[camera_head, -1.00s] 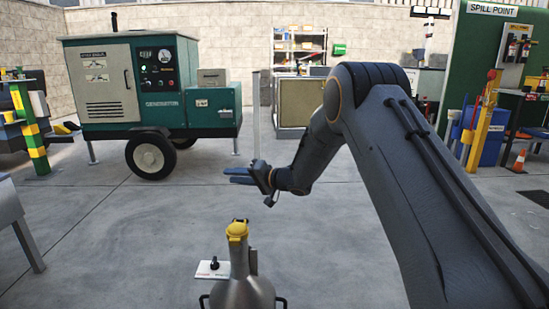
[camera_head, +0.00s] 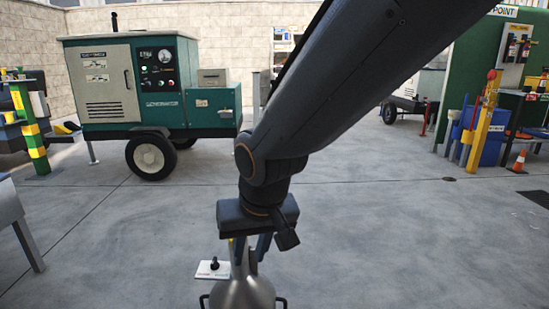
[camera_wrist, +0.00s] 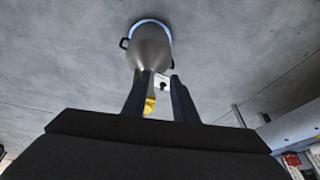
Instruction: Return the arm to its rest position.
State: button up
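My arm reaches down from the upper right in the head view. My gripper (camera_head: 251,260) points downward over the metal can (camera_head: 243,293), low in the picture. Its two fingers are apart, with a gap between them, and hold nothing that I can see. In the wrist view the fingers (camera_wrist: 160,76) stand apart in front of the metal can (camera_wrist: 151,47), with the can's yellow cap (camera_wrist: 150,104) showing between them. I cannot tell whether a finger touches the can. My gripper hides most of the cap in the head view.
A white plate with a black knob (camera_head: 212,271) lies beside the can. A green generator (camera_head: 147,85) on wheels stands at the back left. A grey table (camera_head: 14,225) is at the left edge. Middle floor is clear.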

jog(key=s+d+n+g, duration=0.1)
jog(key=s+d+g, duration=0.1)
jog(key=s, duration=0.6)
jog(key=s+d+n+g, duration=0.1)
jog(key=s+d+g, duration=0.1)
jog(key=s, duration=0.6)
jog(key=d+r+m+h+p, duration=0.1)
jog(key=d+r+m+p, duration=0.1)
jog(key=d+r+p, duration=0.8)
jog(key=d+r+m+h+p, duration=0.1)
jog(key=d+r+m+p, duration=0.2)
jog(key=d+r+p, duration=0.7)
jog(key=shift+r+m+p, duration=0.3)
jog(key=shift+r+p, duration=2.15)
jog(key=shift+p, duration=4.2)
jog(key=shift+d, duration=0.1)
